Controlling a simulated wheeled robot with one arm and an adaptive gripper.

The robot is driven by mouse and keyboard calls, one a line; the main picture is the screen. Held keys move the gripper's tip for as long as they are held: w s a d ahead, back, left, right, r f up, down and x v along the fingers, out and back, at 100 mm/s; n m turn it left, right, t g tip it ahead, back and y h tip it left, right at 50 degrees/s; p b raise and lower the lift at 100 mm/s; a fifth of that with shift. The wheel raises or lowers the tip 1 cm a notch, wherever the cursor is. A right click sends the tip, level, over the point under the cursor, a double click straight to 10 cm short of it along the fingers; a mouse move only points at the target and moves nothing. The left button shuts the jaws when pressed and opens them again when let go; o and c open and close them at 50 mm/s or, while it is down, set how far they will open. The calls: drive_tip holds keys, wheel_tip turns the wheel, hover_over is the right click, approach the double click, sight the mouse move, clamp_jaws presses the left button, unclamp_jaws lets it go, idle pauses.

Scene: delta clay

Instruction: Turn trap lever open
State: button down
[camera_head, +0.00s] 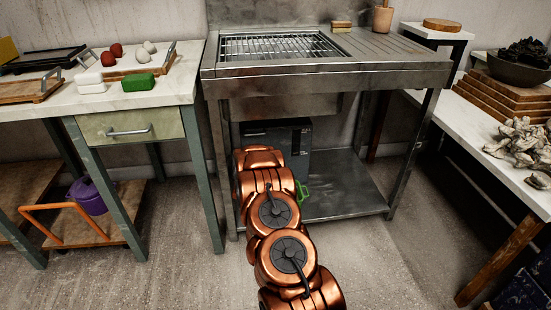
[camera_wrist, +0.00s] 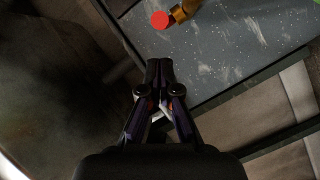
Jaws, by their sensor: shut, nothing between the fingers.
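A dark box (camera_head: 296,140), which looks like the trap, stands on the lower shelf under the steel sink unit. A small green handle-like part (camera_head: 302,192) shows just right of my arm, low by the box; I cannot tell if it is the lever. In the wrist view, a brass-coloured fitting (camera_wrist: 184,10) with a red round end (camera_wrist: 160,20) lies beyond my fingertips over a grey speckled surface. My gripper (camera_wrist: 159,66) is shut and empty, apart from the fitting. In the head view my copper arm hides the gripper and part of the box.
The steel sink unit (camera_head: 326,72) overhangs the box, with legs on both sides. Its lower shelf (camera_head: 345,190) is bare on the right. A drawer table (camera_head: 130,128) stands left and a white counter (camera_head: 490,150) right. The floor between them is clear.

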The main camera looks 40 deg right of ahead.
drive_tip(key=p+v, duration=0.2)
drive_tip(key=v, duration=0.8)
drive_tip(key=shift+s+r, duration=0.15)
drive_tip(key=shift+r, duration=0.05)
